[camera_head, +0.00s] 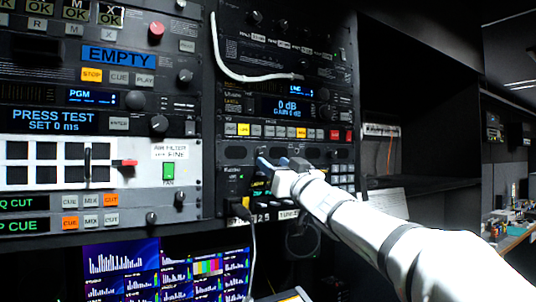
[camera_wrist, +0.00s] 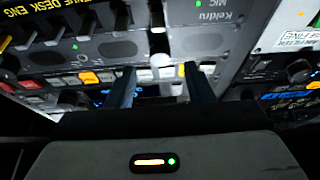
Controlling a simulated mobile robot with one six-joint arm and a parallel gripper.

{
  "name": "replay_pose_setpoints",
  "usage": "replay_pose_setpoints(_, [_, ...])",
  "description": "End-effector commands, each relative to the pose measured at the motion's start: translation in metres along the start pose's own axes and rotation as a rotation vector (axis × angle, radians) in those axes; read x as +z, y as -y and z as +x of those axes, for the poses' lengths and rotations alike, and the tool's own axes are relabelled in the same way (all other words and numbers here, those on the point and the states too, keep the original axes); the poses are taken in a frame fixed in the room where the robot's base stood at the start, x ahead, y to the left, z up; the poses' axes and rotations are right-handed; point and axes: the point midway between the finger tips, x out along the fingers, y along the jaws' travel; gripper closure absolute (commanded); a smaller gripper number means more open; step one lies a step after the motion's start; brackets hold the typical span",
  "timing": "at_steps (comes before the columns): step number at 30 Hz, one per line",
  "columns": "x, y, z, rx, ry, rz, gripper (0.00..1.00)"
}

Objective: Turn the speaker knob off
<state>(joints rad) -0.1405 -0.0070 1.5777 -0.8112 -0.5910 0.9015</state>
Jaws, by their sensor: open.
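No label that I can read marks the speaker knob, so I cannot tell which knob it is. My gripper (camera_head: 274,163) is in front of the lower part of the right-hand equipment rack, its two fingers apart and nothing held between them. In the wrist view my gripper (camera_wrist: 161,72) points at a grey panel seen upside down. A small dark knob with a bright white spot (camera_wrist: 157,20) sits just beyond the gap between the fingertips. A pale round knob or button (camera_wrist: 160,60) shows between the fingers. I cannot tell whether either finger touches the panel.
The left rack carries a red knob (camera_head: 156,30), several dark knobs and a green fan switch (camera_head: 168,171). A white cable (camera_head: 219,50) loops over the right rack's upper panel. Screens (camera_head: 165,272) glow below. Open dark shelving (camera_head: 425,110) stands to the right.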

Motion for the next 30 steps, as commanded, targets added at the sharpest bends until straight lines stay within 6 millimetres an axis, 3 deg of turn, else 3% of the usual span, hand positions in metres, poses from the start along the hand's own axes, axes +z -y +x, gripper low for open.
replay_pose_setpoints(3, [-0.002,0.0,0.022,0.0,0.001,0.003,0.52])
replay_pose_setpoints(9, [-0.001,0.0,0.045,0.001,0.001,0.001,0.52])
replay_pose_setpoints(20, [0.0,0.0,0.05,0.001,0.001,0.0,0.52])
replay_pose_setpoints(30, [0.0,0.001,0.05,0.001,0.001,0.001,0.8])
